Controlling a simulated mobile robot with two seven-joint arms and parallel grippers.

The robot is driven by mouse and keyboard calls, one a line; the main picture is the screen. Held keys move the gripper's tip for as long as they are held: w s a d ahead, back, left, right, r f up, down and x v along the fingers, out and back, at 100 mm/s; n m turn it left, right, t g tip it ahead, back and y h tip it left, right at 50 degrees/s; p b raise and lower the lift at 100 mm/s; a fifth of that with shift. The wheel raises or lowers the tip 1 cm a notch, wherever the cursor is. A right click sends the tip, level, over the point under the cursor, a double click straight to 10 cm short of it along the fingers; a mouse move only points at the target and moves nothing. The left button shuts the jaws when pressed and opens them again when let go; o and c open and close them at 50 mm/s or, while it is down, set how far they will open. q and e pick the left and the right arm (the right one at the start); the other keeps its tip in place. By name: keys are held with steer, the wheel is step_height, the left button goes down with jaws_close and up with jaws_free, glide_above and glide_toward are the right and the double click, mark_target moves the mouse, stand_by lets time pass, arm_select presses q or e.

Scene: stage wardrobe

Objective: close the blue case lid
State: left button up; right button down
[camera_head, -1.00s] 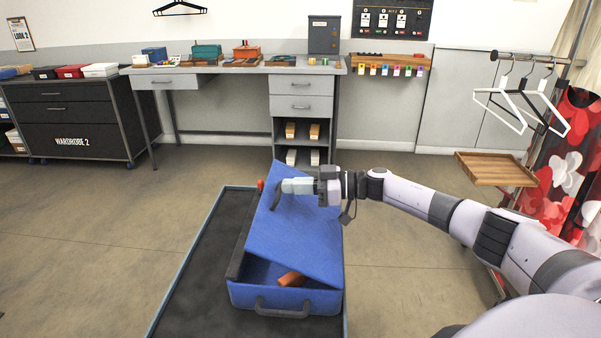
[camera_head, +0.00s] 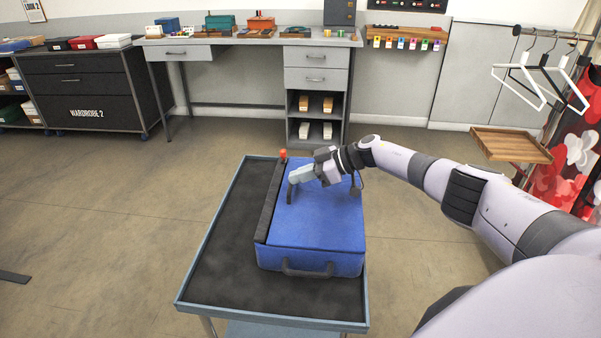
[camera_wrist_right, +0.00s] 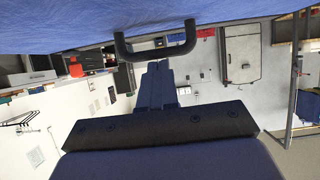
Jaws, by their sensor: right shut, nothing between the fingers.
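The blue case (camera_head: 315,262) stands on the dark-topped cart. Its blue lid (camera_head: 325,222) lies flat over it, and no gap shows along the front edge. A dark strip (camera_head: 271,200) runs along the case's left side, and a dark handle (camera_head: 307,271) is on its front. My right gripper (camera_head: 298,177) is shut and empty at the far left part of the lid. In the right wrist view its fingers (camera_wrist_right: 157,85) point at a black handle (camera_wrist_right: 155,48) by the blue surface; I cannot tell whether they touch. My left gripper is out of view.
The cart (camera_head: 215,285) has bare room left of the case. A small red object (camera_head: 283,154) is at its far end. A wooden tray (camera_head: 510,144) and hangers (camera_head: 540,80) are at the right. A grey desk (camera_head: 250,40) stands behind, across open floor.

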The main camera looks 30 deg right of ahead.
mark_target(313, 195)
steer(key=shift+s+f, duration=0.15)
steer(key=shift+f, duration=0.2)
stand_by(0.3)
steer(key=shift+s+d+f, duration=0.1)
steer(key=shift+s+d, duration=0.25)
steer(key=shift+d, duration=0.2)
steer(key=r+p, duration=0.1)
steer(key=p, duration=0.1)
steer(key=r+p, duration=0.3)
steer(key=p, duration=0.1)
steer(key=shift+s+d+r, duration=0.25)
steer(key=shift+r, duration=0.1)
steer(key=shift+s+d+f+b, duration=0.1)
steer(key=shift+s+d+b, duration=0.25)
steer(key=shift+d+b, duration=0.15)
steer(key=r+v, duration=0.1)
steer(key=v, duration=0.7)
steer(key=shift+r, duration=0.2)
steer(key=shift+s, duration=0.1)
